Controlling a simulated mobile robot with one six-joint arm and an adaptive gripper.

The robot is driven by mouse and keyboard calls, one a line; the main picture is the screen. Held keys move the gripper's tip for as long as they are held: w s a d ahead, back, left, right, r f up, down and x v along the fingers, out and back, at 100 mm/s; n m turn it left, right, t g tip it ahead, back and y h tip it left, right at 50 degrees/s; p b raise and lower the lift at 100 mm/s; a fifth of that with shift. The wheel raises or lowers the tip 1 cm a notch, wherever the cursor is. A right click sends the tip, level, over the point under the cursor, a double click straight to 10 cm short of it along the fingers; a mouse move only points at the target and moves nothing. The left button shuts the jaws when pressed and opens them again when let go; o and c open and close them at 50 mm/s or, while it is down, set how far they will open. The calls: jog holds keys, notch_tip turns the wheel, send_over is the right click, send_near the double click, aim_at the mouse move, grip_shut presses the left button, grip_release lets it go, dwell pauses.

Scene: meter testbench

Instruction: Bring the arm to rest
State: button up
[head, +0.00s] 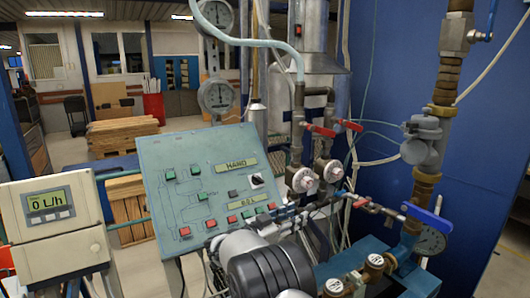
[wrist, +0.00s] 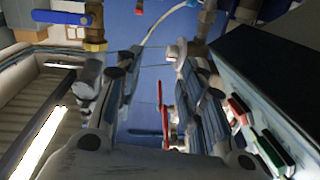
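My gripper (wrist: 155,58) shows in the wrist view with its two fingers apart and only background visible between them. In the head view my arm comes in at the bottom middle, and my gripper (head: 328,205) is a small dark shape just right of the sloped control panel (head: 165,160). It appears in front of the pipework there; I cannot tell how far it is from the pipes. The panel's edge with red and green buttons (wrist: 240,112) lies to the right in the wrist view.
Red-handled valves (head: 320,130) sit on the pipes behind my gripper. A blue valve handle (head: 427,217) is to the right, also in the wrist view (wrist: 62,17). A flow display (head: 48,204) reading 0 L/h stands at left. Brass-topped fittings (head: 373,266) are at lower right.

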notch_tip(320, 180, up, 15)
jog(key=w+n+t+y, duration=0.3)
jog(key=n+t+y, duration=0.2)
jog(key=y, duration=0.4)
jog(key=s+a+r+n+y, duration=0.2)
jog(key=s+r+n+y, duration=0.15)
jog(key=s, duration=0.25)
jog(key=s+f+n+g+y, duration=0.1)
jog(key=s+f+g+y, duration=0.1)
jog(key=s, duration=0.8)
jog(key=s+f+n+g+y, duration=0.2)
jog(key=s+g+y, duration=0.1)
jog(key=s, duration=0.6)
jog(key=s+d+f+g+h, duration=0.1)
jog(key=s+d+f+g, duration=0.1)
jog(key=s, duration=0.6)
jog(key=s+d+f+g+h, duration=0.1)
jog(key=s+d+f, duration=0.3)
jog(key=s, duration=0.5)
jog(key=s+d+f+g+h, duration=0.1)
jog(key=s+d+f+g, duration=0.2)
jog(key=s+f, duration=0.3)
jog(key=s, duration=0.2)
jog(key=shift+s, duration=0.35)
